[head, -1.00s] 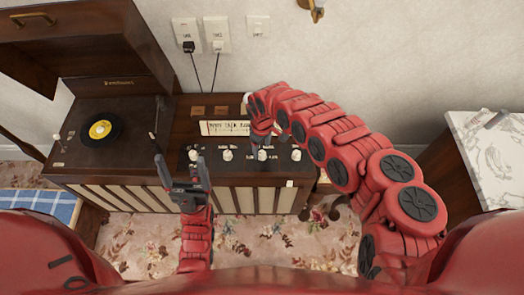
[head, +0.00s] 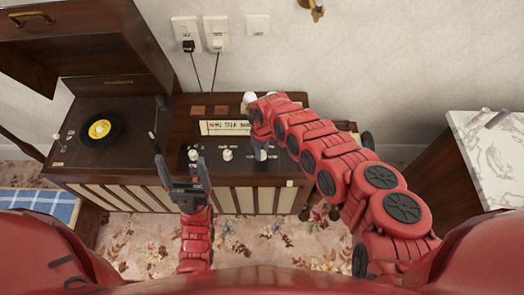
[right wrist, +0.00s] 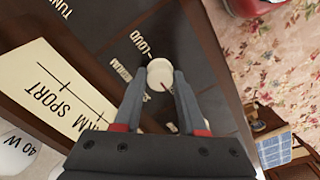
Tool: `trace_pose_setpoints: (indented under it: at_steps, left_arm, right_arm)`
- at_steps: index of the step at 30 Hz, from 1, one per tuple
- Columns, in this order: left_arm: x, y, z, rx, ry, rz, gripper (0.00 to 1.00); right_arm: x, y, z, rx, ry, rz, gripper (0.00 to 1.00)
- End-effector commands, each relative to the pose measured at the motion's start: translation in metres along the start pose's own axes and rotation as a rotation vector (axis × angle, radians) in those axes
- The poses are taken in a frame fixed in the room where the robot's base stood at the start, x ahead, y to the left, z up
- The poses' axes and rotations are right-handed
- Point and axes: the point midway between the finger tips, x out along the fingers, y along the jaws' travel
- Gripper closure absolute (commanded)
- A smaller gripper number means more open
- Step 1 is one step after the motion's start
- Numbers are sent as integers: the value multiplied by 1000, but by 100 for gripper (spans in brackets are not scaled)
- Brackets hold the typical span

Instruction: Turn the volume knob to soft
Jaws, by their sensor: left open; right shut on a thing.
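The volume knob (right wrist: 160,73) is a small white round knob on the dark panel of the wooden radio cabinet (head: 240,198); the word LOUD is printed beside it in the right wrist view. My right gripper (right wrist: 162,78) is shut on this knob, one grey fingertip on each side. In the head view my right gripper (head: 262,153) points down at the panel and mostly covers the knob. A short mark shows on the knob's edge. My left gripper (head: 181,158) is open and empty above the cabinet's front, near the leftmost white knob (head: 194,155).
Another white knob (head: 227,154) stands left of the held one. A tuning dial (head: 222,128) lies behind the panel. A turntable with a record (head: 100,129) is at the left. A white bulb (head: 249,97) stands at the back. A marble-topped cabinet (head: 490,165) is at the right.

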Motion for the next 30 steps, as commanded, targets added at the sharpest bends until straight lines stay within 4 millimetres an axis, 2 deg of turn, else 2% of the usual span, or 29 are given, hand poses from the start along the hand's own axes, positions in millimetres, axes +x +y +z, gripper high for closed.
trace_pose_setpoints:
  at_steps: [2, 16, 30]
  left_arm:
    - [0, 0, 0, 0, 0, 0, 15]
    - [4, 0, -1, 0, 0, 0, 15]
    - [12, -1, -2, 0, 0, 0, 15]
  right_arm:
    - [0, 0, 0, 0, 0, 0, 100]
    - [0, 0, 1, 78, -1, -1, 100]
    - [1, -1, 0, 469, 0, -1, 100]
